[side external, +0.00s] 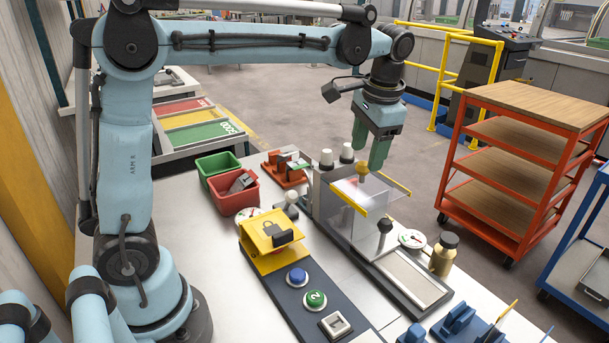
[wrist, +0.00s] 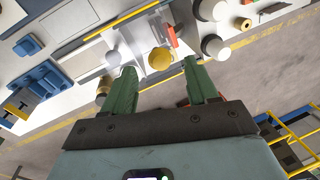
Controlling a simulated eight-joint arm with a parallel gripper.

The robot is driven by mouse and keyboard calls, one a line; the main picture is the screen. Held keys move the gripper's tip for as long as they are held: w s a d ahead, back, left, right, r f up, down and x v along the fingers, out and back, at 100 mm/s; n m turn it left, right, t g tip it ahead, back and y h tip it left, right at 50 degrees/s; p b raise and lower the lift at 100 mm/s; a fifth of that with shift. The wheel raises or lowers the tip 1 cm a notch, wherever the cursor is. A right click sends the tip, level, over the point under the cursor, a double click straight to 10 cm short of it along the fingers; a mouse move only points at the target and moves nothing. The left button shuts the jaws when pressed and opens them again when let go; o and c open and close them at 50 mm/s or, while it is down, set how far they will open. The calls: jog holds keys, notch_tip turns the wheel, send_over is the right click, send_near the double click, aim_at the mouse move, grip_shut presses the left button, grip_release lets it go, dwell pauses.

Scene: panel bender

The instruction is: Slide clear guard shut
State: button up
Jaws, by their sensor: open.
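The clear guard (side external: 345,196) is a see-through panel with yellow edge strips, standing over the grey panel bender (side external: 400,278) in the side external view. A yellow knob (side external: 362,171) shows at the top of the guard area. My gripper (side external: 368,158) points down just above this knob, with its green fingers apart. In the wrist view the yellow knob (wrist: 160,58) shows just beyond the gap between the fingertips of my gripper (wrist: 160,66). Nothing is held. I cannot tell whether a finger touches the knob. A yellow guard strip (wrist: 128,18) runs along the top of the wrist view.
Red (side external: 235,203) and green bins sit behind. A black ball-topped lever (side external: 385,226) and gold bottle (side external: 444,255) stand near the guard.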

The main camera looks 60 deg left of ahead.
aim_at(364, 161)
jog(key=shift+a+f, duration=0.2)
jog(key=shift+f, duration=0.65)
jog(key=shift+a+f, duration=0.15)
jog(key=shift+f, duration=0.7)
jog(key=shift+a, duration=0.1)
grip_shut()
